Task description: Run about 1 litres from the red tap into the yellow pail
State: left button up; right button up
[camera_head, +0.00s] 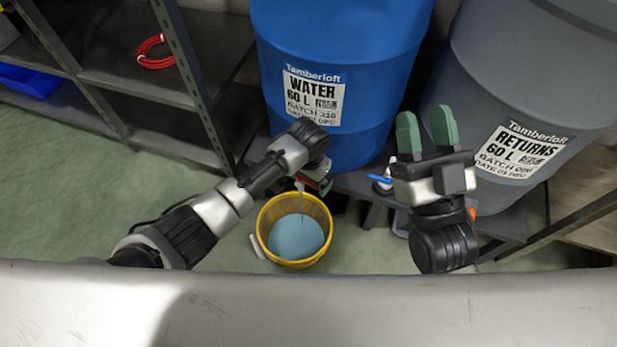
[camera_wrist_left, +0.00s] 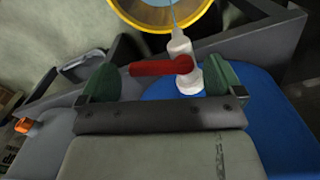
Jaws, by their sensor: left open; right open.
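The yellow pail (camera_head: 264,219) stands upright on the floor below the blue water barrel, with pale blue liquid (camera_head: 296,238) in it. Its rim also shows at the top of the left wrist view (camera_wrist_left: 153,27). A thin stream (camera_head: 302,205) falls from the white tap (camera_wrist_left: 181,48) into the pail. The tap's red lever (camera_wrist_left: 158,68) points left in the left wrist view. My left gripper (camera_wrist_left: 160,80) is open, its green fingers apart on either side of the lever and tap; the head view mostly hides them. My right gripper (camera_head: 425,125) is open and empty, pointing up.
The blue barrel (camera_head: 340,60) and grey returns barrel (camera_head: 540,75) rest on a low dark stand (camera_head: 350,182). A blue-handled tap (camera_head: 380,179) is left of my right gripper. Shelving (camera_head: 190,75) with a red coil (camera_head: 153,55) stands left. Green floor is clear around the pail's left.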

pick_arm(q)
jog(key=shift+f, duration=0.1)
pick_arm(e)
jog(key=shift+s+r, duration=0.1)
pick_arm(q)
jog(key=c, duration=0.9)
jog(key=shift+c, duration=0.2)
jog(key=n+p, duration=0.1)
jog(key=p, duration=0.2)
jog(key=shift+w+d+r+n, duration=0.1)
jog(key=shift+w+r+n, duration=0.1)
jog(key=shift+n, duration=0.2)
jog(key=shift+w+d+f+n+p, duration=0.1)
jog(key=shift+w+f+n+p, duration=0.1)
jog(key=shift+n+p, duration=0.75)
pick_arm(e)
notch_tip(320, 180, down, 14)
jog(key=d+g+h, duration=0.2)
jog(key=g+h, duration=0.2)
jog(key=g, duration=0.8)
jog(key=shift+s+d+r+m+g, duration=0.15)
jog(key=shift+s+d+m+g, duration=0.15)
jog(key=shift+s+d, duration=0.1)
